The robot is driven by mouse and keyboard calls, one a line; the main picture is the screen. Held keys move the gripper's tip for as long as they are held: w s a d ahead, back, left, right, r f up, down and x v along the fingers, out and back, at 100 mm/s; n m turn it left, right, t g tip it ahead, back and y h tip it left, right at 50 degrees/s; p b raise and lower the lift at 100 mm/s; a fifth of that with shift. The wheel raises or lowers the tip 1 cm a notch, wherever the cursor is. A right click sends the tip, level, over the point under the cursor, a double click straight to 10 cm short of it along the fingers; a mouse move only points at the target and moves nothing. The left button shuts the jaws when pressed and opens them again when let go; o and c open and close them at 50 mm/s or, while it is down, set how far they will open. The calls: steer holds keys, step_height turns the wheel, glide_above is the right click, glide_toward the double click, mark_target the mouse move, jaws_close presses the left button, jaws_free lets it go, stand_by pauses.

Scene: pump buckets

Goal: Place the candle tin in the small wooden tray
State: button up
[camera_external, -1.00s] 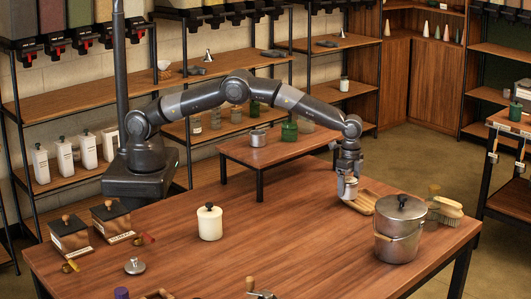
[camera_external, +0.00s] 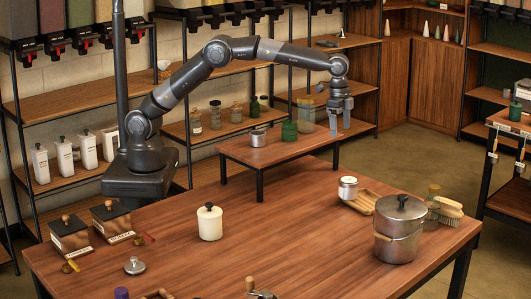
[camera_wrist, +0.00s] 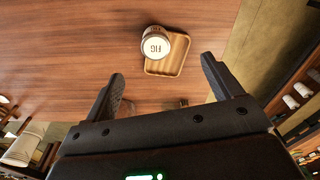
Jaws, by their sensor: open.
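The candle tin (camera_external: 348,188) is a small silver-and-white cylinder, upright at the left end of the small wooden tray (camera_external: 368,197). In the wrist view the tin (camera_wrist: 157,43), marked FIG on top, overlaps the upper left corner of the tray (camera_wrist: 170,68). I cannot tell whether its base sits fully inside the rim or partly over it. My gripper (camera_external: 340,122) is open and empty, raised well above the tin and tray. In the wrist view the two fingers of my gripper (camera_wrist: 162,68) are spread wide, with nothing between them.
A large metal pot (camera_external: 400,230) stands just in front of the tray, with a brush (camera_external: 446,207) at the right. A white lidded canister (camera_external: 209,223) stands mid-table. A raised bench (camera_external: 285,150) with green jars is behind. The table's middle is largely clear.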

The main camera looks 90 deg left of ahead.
steer(key=s+a+r+n+t, duration=0.1)
steer(key=s+a+r, duration=0.35)
steer(key=s, duration=0.35)
steer(key=s+a+r+n+t, duration=0.1)
steer(key=s+a+r, duration=0.2)
steer(key=s+r, duration=0.3)
steer(key=s+a+r+n+t, duration=0.1)
steer(key=s+a+r, duration=0.25)
steer(key=s, duration=0.55)
steer(key=s+a+f+n+t, duration=0.1)
steer(key=s+a+f, duration=0.1)
steer(key=s, duration=1)
steer(key=s+a+f+n, duration=0.2)
steer(key=s+f, duration=0.2)
steer(key=s, duration=0.8)
steer(key=shift+s+f+t, duration=0.2)
steer(key=shift+f+t, duration=0.2)
